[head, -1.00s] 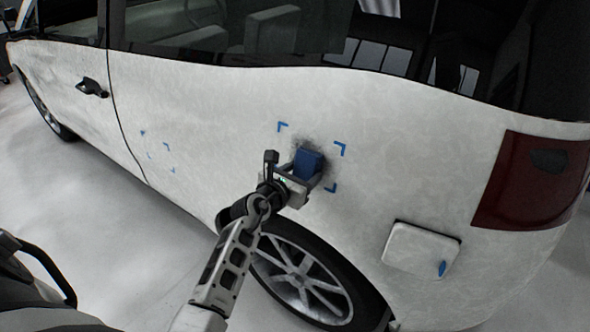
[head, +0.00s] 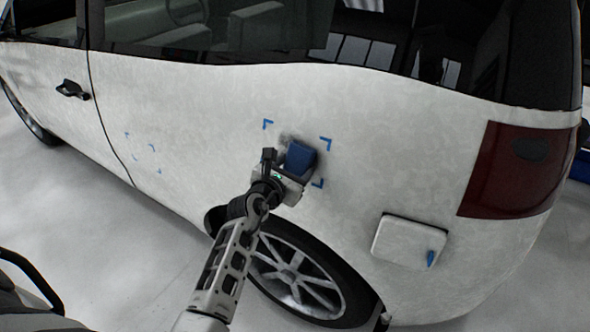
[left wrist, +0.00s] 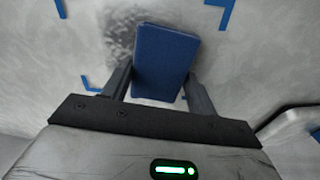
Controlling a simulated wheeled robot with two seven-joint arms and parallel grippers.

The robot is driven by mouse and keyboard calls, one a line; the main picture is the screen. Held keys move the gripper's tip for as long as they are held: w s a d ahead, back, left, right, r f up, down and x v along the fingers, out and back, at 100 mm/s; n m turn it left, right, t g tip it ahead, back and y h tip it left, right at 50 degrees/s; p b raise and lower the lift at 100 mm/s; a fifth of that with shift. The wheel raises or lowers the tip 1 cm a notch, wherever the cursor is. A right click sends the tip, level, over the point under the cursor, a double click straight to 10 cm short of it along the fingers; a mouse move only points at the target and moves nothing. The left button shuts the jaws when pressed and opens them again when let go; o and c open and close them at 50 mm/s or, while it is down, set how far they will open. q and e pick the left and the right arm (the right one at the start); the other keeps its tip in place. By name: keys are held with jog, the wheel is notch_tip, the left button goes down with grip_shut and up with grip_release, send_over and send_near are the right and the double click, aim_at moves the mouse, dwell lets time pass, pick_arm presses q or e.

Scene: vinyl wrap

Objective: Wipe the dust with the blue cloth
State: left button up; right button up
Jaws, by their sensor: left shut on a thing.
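The blue cloth (head: 300,158) is a folded block-shaped pad at the white van's rear side panel. It also shows in the left wrist view (left wrist: 165,60). My left gripper (head: 290,172) is shut on the blue cloth, with one finger at each side of it. A dark grey dust patch (head: 287,138) shows at the cloth's upper left, inside blue corner marks (head: 325,143). In the left wrist view the dust (left wrist: 121,32) lies left of the cloth. Whatever lies behind the cloth is hidden. My right gripper is not in view.
The rear wheel (head: 300,275) sits below the gripper. A white box with a blue tab (head: 405,240) is on the panel to the right, left of the red tail light (head: 515,170). Smaller blue marks (head: 140,152) are further left on the panel.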

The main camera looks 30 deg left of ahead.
aim_at(320, 164)
pick_arm(q)
jog(key=shift+n+h, duration=0.4)
jog(key=shift+n, duration=0.2)
jog(key=d, duration=0.5)
jog(key=shift+d+r, duration=0.2)
jog(key=shift+d, duration=0.1)
jog(key=shift+w+a+r, duration=0.1)
jog(key=shift+w+r, duration=0.05)
jog(key=shift+r, duration=0.1)
jog(key=shift+w+a+r, duration=0.1)
jog(key=shift+a, duration=0.15)
jog(key=shift+w+a, duration=0.15)
jog(key=shift+a, duration=3.4)
jog(key=shift+a+b, duration=0.35)
jog(key=shift+a, duration=1.95)
